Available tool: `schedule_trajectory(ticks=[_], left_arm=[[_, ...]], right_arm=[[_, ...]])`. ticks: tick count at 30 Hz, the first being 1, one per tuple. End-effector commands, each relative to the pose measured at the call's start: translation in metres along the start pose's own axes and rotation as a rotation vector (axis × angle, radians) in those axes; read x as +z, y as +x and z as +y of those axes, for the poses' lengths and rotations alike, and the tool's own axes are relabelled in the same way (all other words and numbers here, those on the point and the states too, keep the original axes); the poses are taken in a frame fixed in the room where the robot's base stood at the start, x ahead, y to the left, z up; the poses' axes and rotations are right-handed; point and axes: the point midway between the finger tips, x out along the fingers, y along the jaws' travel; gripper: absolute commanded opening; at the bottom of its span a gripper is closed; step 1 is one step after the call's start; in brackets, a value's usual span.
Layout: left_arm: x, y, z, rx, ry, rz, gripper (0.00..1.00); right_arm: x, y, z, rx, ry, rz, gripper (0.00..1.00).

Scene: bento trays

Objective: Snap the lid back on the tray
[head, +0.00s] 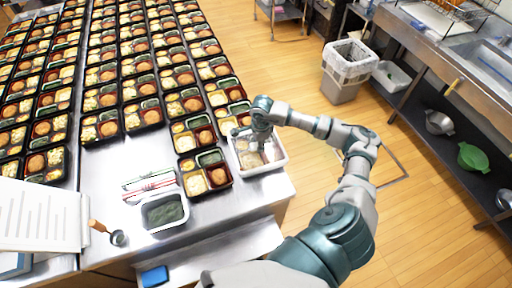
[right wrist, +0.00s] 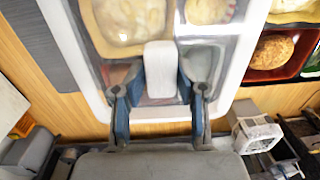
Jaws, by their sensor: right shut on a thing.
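A white-rimmed tray (head: 266,170) sits at the right edge of the steel table; its rim (right wrist: 240,72) frames the right wrist view. Food shows through a clear, hazy lid (right wrist: 112,75). A pale upright block (right wrist: 159,68), which looks like the lid's handle, stands between my right fingers. My right gripper (head: 260,143) reaches down over the tray from the right and is shut on this handle; it also shows in the right wrist view (right wrist: 160,85). I cannot tell whether the lid touches the tray rim all round. My left gripper is out of view.
Rows of filled black bento trays (head: 106,127) cover the table's left and back. A container of dark green food (head: 164,212), a ladle (head: 117,238) and a white binder (head: 40,215) lie in front. A trash bin (head: 347,68) stands on the floor behind.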

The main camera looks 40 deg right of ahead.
Motion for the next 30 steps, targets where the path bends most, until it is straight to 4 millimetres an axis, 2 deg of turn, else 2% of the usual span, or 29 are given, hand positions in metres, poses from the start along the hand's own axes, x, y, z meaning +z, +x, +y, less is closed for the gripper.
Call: schedule_trajectory(ticks=[1,5,8,9,12,23,30], left_arm=[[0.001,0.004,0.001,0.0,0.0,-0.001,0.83],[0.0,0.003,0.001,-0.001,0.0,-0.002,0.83],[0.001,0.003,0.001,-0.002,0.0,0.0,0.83],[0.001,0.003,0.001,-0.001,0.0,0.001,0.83],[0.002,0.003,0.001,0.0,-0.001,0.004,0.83],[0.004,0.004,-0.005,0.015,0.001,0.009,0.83],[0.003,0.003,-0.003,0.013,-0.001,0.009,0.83]], right_arm=[[-0.011,0.026,0.011,0.043,0.005,0.039,0.0],[-0.013,0.026,0.01,0.044,0.006,0.039,0.0],[-0.014,0.025,0.01,0.043,0.008,0.04,0.1],[-0.014,0.024,0.011,0.042,0.008,0.04,0.77],[-0.012,0.021,0.013,0.039,0.007,0.04,1.0],[0.005,0.01,0.019,0.026,0.004,0.046,1.0],[0.002,0.01,0.017,0.026,0.004,0.041,1.0]])
